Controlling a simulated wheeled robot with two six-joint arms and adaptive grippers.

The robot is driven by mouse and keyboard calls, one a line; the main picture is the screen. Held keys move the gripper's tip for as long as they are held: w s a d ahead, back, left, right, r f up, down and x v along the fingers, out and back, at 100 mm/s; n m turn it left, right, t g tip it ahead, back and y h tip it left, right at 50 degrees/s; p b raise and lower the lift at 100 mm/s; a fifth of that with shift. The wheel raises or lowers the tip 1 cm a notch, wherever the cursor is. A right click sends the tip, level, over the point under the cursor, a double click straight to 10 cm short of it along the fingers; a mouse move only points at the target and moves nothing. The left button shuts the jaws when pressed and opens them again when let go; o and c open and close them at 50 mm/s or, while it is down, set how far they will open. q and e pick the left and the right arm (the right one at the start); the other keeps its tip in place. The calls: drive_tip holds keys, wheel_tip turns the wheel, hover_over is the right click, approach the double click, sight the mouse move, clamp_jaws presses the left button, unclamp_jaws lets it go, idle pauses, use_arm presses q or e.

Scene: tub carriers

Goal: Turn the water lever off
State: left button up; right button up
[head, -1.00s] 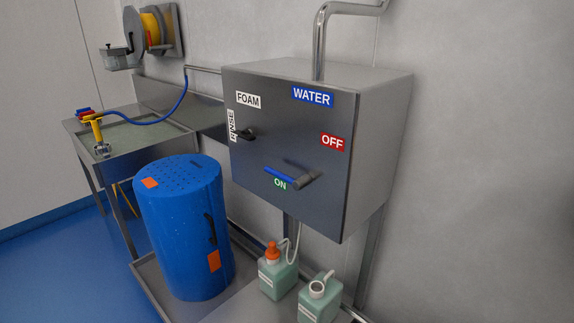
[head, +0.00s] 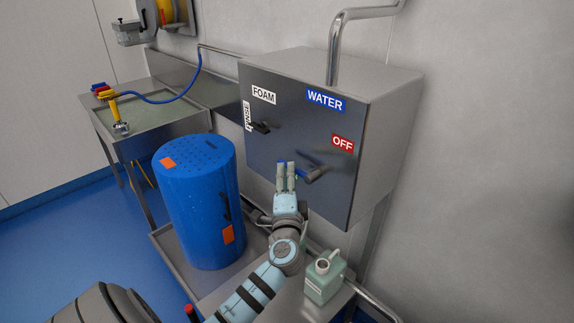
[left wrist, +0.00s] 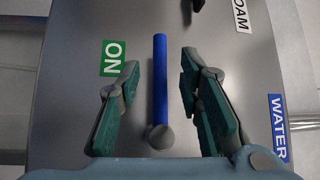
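The water lever has a blue handle and a grey hub (head: 315,175) on the front of the steel box (head: 300,130). In the left wrist view the blue handle (left wrist: 160,80) runs straight up from its hub, beside the green ON label (left wrist: 114,58). The red OFF label (head: 343,143) is up and right of the hub in the head view. My left gripper (head: 286,168) is in front of the handle and hides most of it. In the left wrist view its fingers (left wrist: 160,98) are open, one on each side of the handle, with gaps visible. My right gripper is not in view.
The blue WATER label (head: 326,100) is above the lever. A small black foam/rinse knob (head: 261,127) is to the left on the box. A blue drum (head: 200,210) and a green jug (head: 325,277) stand below. A steel sink table (head: 150,125) is at left.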

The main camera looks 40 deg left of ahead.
use_arm(q)
drive_tip(key=x, duration=0.3)
drive_tip(key=shift+w+a, duration=0.15)
clamp_jaws()
